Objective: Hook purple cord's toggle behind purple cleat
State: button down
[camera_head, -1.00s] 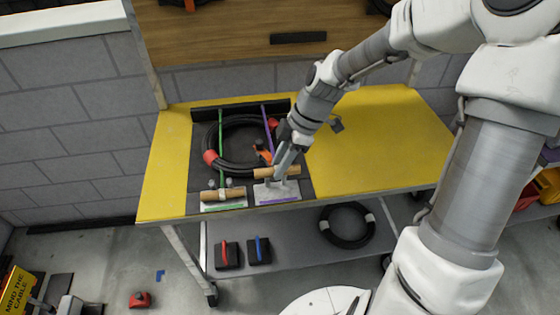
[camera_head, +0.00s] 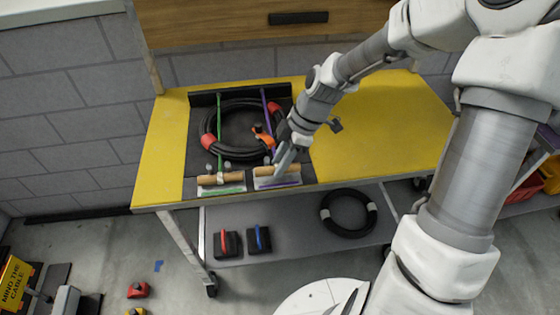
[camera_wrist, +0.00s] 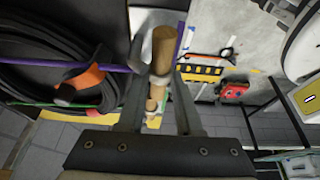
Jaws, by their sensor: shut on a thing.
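My gripper (camera_head: 279,166) is shut on the purple cord's wooden toggle (camera_head: 265,171), which lies crosswise over the light plate of the purple cleat (camera_head: 292,183). In the wrist view the toggle (camera_wrist: 163,48) is between the fingers (camera_wrist: 160,80). The purple cord (camera_head: 266,108) runs from the back bar over the cable coil to the toggle; it also shows in the wrist view (camera_wrist: 100,66). My gripper covers most of the cleat's prongs, so I cannot tell whether the toggle touches them.
The green cord (camera_head: 219,125) ends in another wooden toggle (camera_head: 222,179), resting on the near side of the green cleat's prongs (camera_head: 209,166). A black cable coil (camera_head: 208,142) with orange-red bands lies under both cords. The yellow tabletop (camera_head: 380,130) is clear at right.

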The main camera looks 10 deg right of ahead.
jog(key=shift+f, duration=0.15)
jog(key=c, duration=1)
grip_release()
jog(key=o, duration=0.5)
jog(key=p+v, duration=0.4)
jog(key=v, duration=1.3)
jog(key=shift+d, duration=0.15)
jog(key=shift+s, duration=0.1)
